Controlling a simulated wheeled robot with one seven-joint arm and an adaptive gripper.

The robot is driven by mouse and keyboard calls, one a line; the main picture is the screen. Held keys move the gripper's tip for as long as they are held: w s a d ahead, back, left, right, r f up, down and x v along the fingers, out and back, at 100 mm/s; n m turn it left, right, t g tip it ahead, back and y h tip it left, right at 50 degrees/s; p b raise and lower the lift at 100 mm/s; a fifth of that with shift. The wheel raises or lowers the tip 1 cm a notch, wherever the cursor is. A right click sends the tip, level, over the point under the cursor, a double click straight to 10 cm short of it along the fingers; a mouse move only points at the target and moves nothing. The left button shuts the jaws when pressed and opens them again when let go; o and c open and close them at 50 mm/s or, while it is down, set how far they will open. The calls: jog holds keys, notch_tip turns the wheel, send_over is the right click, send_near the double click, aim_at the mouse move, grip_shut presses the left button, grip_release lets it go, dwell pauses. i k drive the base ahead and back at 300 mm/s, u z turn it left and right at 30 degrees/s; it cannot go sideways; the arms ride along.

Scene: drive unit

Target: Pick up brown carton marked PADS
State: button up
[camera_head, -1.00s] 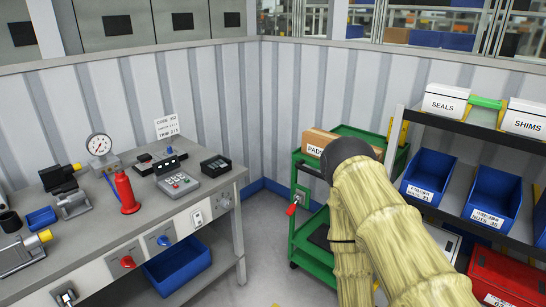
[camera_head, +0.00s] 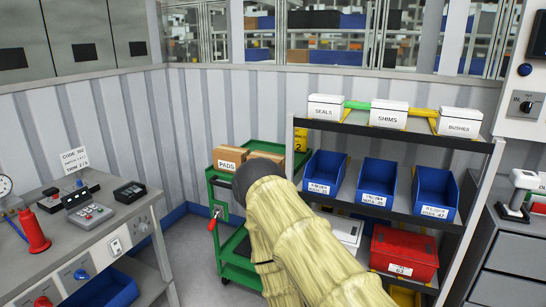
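The brown carton marked PADS (camera_head: 229,157) sits on the top shelf of the green cart (camera_head: 213,174), near its left end. Its white label faces me. A second brown carton (camera_head: 268,157) stands to its right, partly behind my arm. My arm, in a pale yellow sleeve with a dark end, reaches up from the bottom and covers the right part of the cart. My gripper's fingers do not show, so whether they are open or shut is hidden.
A shelf rack (camera_head: 410,141) with white boxes, blue bins (camera_head: 376,183) and a red case (camera_head: 404,251) stands right of the cart. A grey workbench (camera_head: 95,215) with instruments stands at left. Floor shows between bench and cart.

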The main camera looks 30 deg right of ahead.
aim_at(226, 158)
jog(key=z, duration=0.8)
jog(key=i, duration=1.3)
jog(key=u, duration=0.15)
